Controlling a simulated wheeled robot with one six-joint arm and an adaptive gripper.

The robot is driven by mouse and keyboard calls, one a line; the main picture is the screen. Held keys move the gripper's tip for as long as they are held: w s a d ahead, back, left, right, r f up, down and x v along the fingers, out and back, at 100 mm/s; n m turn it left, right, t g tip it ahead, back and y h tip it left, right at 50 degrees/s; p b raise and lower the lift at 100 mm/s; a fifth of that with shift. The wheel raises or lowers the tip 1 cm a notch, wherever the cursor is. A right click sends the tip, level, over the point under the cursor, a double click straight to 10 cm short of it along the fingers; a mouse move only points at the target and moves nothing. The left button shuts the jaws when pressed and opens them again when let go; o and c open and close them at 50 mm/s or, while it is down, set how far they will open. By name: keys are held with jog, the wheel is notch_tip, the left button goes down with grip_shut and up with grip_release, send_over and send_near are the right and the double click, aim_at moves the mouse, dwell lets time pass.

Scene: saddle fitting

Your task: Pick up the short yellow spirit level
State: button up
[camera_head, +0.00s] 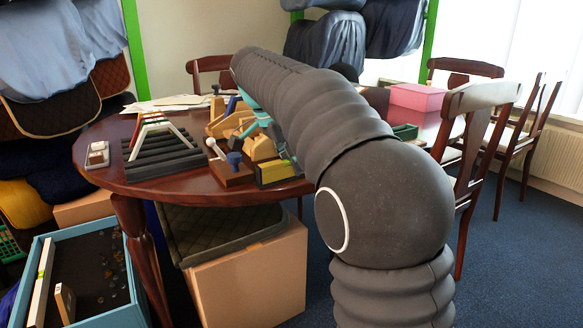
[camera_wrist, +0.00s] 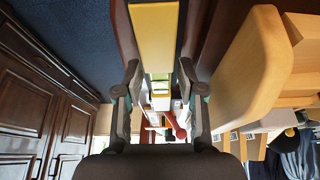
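The short yellow spirit level (camera_wrist: 156,40) shows in the wrist view as a yellow bar with a greenish vial at its lower end. It lies between and beyond the two fingertips of my gripper (camera_wrist: 159,75). The fingers are apart, one on each side of the bar; I cannot tell whether either touches it. In the head view a yellow block with dark parts (camera_head: 277,172), likely the level, sits at the table's front edge. My arm hides most of my gripper there.
The oval wooden table (camera_head: 170,187) also holds a dark slatted rack (camera_head: 162,155), wooden tools (camera_head: 240,122), a wooden block with a blue knob (camera_head: 232,172) and a pink box (camera_head: 411,96). A cardboard box (camera_head: 250,275) and blue crate (camera_head: 110,312) stand below. Chairs are at right.

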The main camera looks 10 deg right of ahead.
grip_shut()
jog(key=shift+r, duration=0.1)
